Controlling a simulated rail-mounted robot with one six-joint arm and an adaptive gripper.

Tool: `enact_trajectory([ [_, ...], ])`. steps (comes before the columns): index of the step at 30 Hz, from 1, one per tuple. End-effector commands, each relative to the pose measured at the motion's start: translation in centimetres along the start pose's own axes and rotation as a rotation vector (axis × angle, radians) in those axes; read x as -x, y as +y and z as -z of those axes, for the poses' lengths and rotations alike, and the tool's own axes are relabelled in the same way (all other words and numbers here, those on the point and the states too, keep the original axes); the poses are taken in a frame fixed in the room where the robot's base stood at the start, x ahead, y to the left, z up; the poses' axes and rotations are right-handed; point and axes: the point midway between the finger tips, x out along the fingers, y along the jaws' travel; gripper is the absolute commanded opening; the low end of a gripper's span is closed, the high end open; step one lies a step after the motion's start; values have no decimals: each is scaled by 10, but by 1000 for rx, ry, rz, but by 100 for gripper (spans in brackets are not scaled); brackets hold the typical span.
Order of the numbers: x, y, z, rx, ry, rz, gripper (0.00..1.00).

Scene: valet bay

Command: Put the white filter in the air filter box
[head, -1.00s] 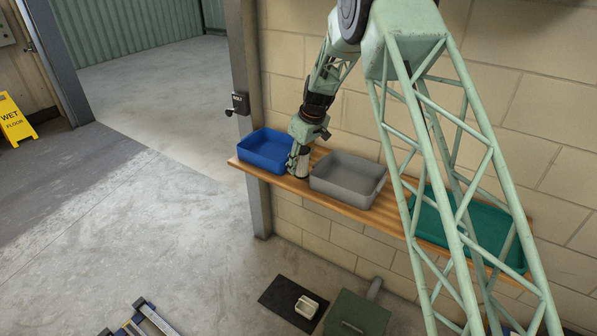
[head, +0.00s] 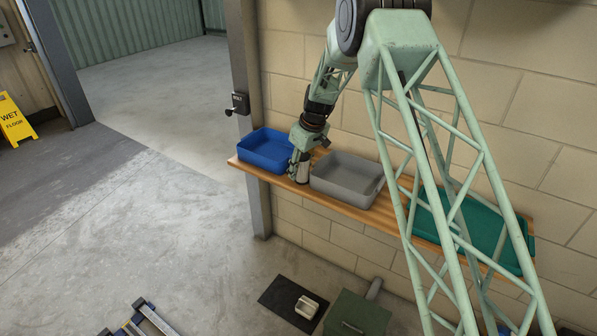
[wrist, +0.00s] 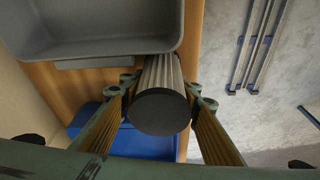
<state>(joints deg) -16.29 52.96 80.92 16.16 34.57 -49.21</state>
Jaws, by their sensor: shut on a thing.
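A pale grey-white pleated cylinder with a dark end cap, which looks like the filter, stands on the wooden shelf (head: 345,205) between the blue bin and the grey bin. My gripper (head: 299,168) is around it from above. In the wrist view my gripper (wrist: 161,88) has one finger on each side of the filter (wrist: 162,70), shut on it, with the dark cap facing the camera. A green box (head: 357,314) with a handle and a pipe stub sits low by the wall; I cannot tell for sure that it is the air filter box.
The blue bin (head: 265,147) is close on the left and the grey bin (head: 347,180) close on the right. A teal tray (head: 480,232) lies further right. A small whitish open container (head: 306,307) rests on a black mat (head: 280,297). The floor at left is mostly clear.

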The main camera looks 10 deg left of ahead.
Motion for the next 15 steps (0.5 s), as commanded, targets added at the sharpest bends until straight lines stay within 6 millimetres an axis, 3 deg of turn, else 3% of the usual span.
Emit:
enact_trajectory([
  [13, -3, 0, -1, -1, 0, 0, 16],
  [14, -4, 0, -1, -1, 0, 0, 31],
  [15, -3, 0, -1, -1, 0, 0, 34],
])
